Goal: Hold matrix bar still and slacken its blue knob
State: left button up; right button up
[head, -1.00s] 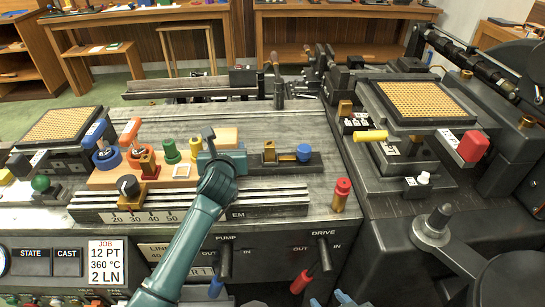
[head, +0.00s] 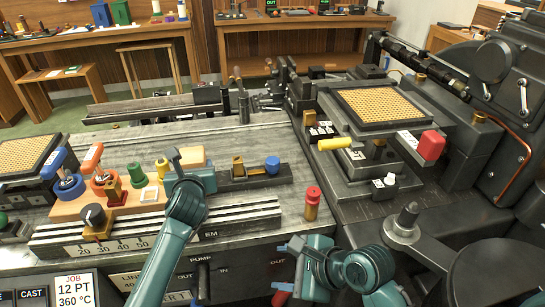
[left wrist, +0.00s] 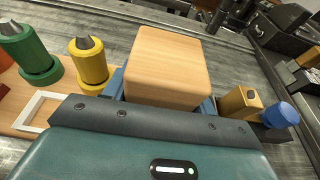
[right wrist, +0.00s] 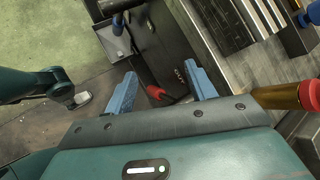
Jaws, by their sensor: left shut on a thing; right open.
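The dark matrix bar (head: 254,179) lies on the machine top, with a brass block (head: 238,168) and its blue knob (head: 272,164) at the right end. The knob also shows in the left wrist view (left wrist: 281,113). My left gripper (head: 190,165) is shut on a wooden block (left wrist: 165,68) at the bar's left end, with a finger on each side of it. How block and bar join is hidden. My right gripper (head: 281,268) is open and empty, low in front of the machine and well below the knob.
A red-topped brass cylinder (head: 312,203) stands between my right gripper and the bar. A red-handled lever (right wrist: 155,92) shows beyond my right fingers. Green (left wrist: 28,55) and yellow (left wrist: 88,62) pieces stand left of my left gripper. Machine top behind the bar is clear.

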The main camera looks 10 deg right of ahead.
jog(key=w+d+r+m+h, duration=0.2)
jog(key=w+r+m, duration=0.15)
jog(key=r, duration=0.45)
jog(key=w+d+r+m+h, duration=0.2)
jog(key=w+r+m, duration=0.15)
jog(key=r, duration=0.35)
notch_tip(320, 180, up, 4)
jog(key=n+g+h, duration=0.3)
jog(key=n+g, duration=0.3)
jog(key=n, duration=1.4)
send_over(272, 160)
notch_tip(272, 160, down, 12)
jog(key=shift+f, duration=0.1)
jog(key=c, duration=1)
